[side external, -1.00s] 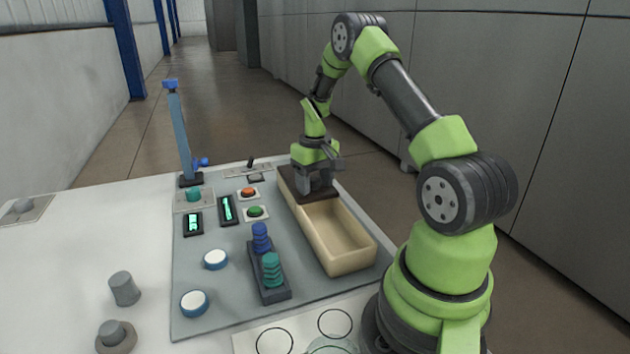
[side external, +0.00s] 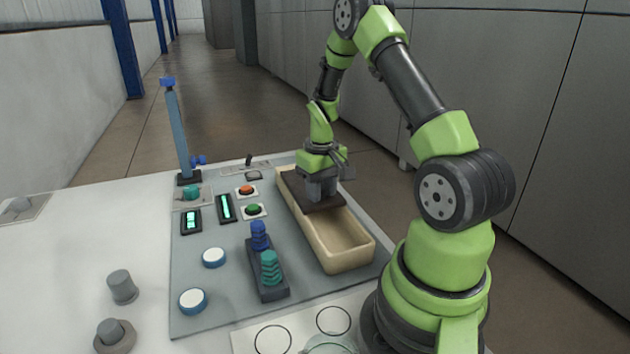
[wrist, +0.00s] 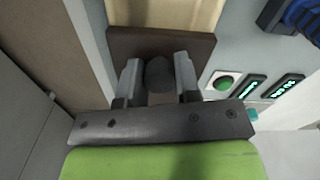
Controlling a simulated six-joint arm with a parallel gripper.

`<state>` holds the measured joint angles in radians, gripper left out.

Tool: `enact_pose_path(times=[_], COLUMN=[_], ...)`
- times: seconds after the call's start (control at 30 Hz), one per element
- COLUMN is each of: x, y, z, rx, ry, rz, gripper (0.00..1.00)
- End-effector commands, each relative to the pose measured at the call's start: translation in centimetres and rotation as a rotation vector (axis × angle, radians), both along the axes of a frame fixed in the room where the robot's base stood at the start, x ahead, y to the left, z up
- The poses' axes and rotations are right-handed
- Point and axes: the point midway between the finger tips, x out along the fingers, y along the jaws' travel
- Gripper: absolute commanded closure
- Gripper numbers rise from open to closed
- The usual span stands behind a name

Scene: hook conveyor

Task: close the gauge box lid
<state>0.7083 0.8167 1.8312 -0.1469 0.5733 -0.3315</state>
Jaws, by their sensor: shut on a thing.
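The gauge box (side external: 345,252) is a long cream open-topped box on the right side of the grey panel. Its dark brown sliding lid (side external: 328,207) lies over the far part of the box, and the near part is open. My gripper (side external: 320,190) is over the lid. In the wrist view my gripper (wrist: 158,78) has its two fingers on either side of a dark round knob (wrist: 159,74) on the lid (wrist: 199,45), shut on it. The side view hides the knob behind the fingers.
Left of the box are a green button (side external: 253,210), an orange button (side external: 247,190) and a dark block with blue and teal coils (side external: 268,275). A blue post (side external: 179,135) stands at the panel's far left. The space above the box's near part is clear.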

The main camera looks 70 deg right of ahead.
Motion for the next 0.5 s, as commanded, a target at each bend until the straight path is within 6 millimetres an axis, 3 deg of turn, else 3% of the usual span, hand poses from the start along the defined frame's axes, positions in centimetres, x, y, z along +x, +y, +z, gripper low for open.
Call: enact_pose_path(times=[0.5], x=[-7.5], y=[7.5], z=[0.1], rx=[0.0], ry=[-0.001], rz=[0.0], gripper=[1.0])
